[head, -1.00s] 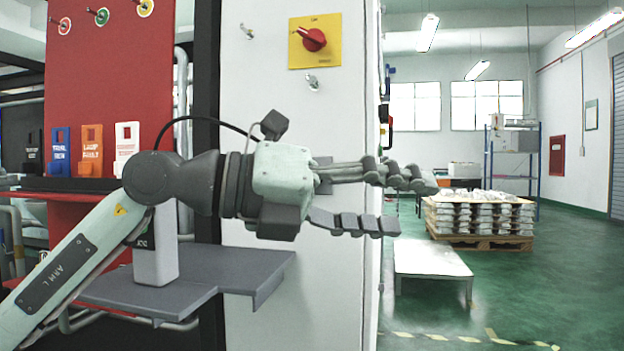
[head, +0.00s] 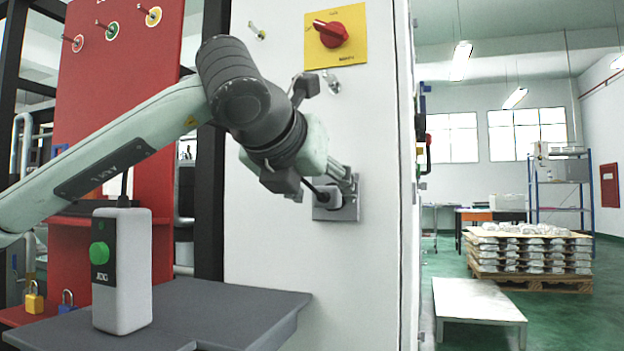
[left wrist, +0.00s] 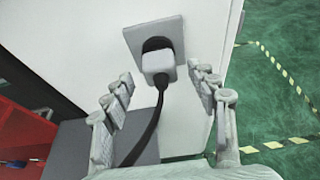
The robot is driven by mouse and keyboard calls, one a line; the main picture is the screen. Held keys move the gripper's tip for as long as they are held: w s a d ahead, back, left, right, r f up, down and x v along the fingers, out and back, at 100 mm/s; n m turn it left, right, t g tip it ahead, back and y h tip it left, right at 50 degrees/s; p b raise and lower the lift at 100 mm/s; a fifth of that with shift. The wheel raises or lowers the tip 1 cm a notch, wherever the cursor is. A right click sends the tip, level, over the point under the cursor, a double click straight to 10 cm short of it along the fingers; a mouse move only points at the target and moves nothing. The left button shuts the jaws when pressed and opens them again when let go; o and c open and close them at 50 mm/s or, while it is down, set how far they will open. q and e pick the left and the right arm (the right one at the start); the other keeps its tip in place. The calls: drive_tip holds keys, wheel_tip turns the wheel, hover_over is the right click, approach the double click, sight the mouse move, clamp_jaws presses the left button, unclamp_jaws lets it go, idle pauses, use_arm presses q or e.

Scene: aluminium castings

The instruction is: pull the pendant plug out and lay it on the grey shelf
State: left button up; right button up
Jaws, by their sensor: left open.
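The pendant plug (left wrist: 158,66), a pale block with a black cable (left wrist: 150,125), sits in the socket on a grey plate (left wrist: 132,36) in the left wrist view. The grey plate (head: 350,208) also shows on the white cabinet in the head view. My left gripper (left wrist: 160,74) is open, with its fingers on either side of the plug and visible gaps to it. In the head view the left gripper (head: 348,182) is at the plate and partly hides the plug. The grey shelf (head: 240,308) is below left. My right gripper is not in view.
The grey jog pendant (head: 122,285) with a green button stands upright on the shelf's left part; the shelf's right part is clear. A red rotary switch (head: 332,35) on a yellow plate is above the socket. Padlocks (head: 34,298) are at the lower left.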

use_arm(q)
drive_tip(key=shift+x, duration=0.85)
drive_tip(key=shift+c, duration=0.5)
clamp_jaws()
